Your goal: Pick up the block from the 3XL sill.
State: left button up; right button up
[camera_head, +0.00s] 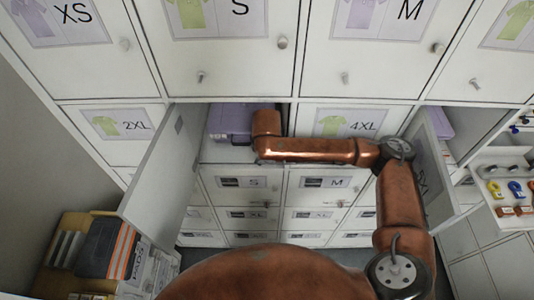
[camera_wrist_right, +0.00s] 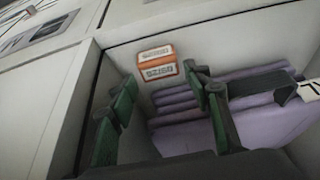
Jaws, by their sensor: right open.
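The block (camera_wrist_right: 157,63) is small, orange and white with dark lettering, at the upper middle of the right wrist view. It is near the pale edge of an open compartment, beside folded purple garments (camera_wrist_right: 220,105). My right gripper (camera_wrist_right: 161,75) is open, with its green fingertips on either side of the block's near side in the picture; I see no contact. In the head view my right arm (camera_head: 310,151) reaches to the open compartment between the 2XL and 4XL doors. There the arm hides the gripper and the block. My left gripper is out of view.
The open compartment's door (camera_head: 165,165) swings out on the left. Another open door (camera_head: 428,160) is right of my arm. The closed 4XL door (camera_head: 345,122) lies between. An orange-striped dark item (camera_head: 108,248) is at lower left, and a shelf of small coloured items (camera_head: 513,190) at right.

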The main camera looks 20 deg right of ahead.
jog(key=shift+x, duration=1.35)
jog(key=shift+c, duration=0.5)
jog(key=c, duration=0.6)
jog(key=shift+r, duration=0.1)
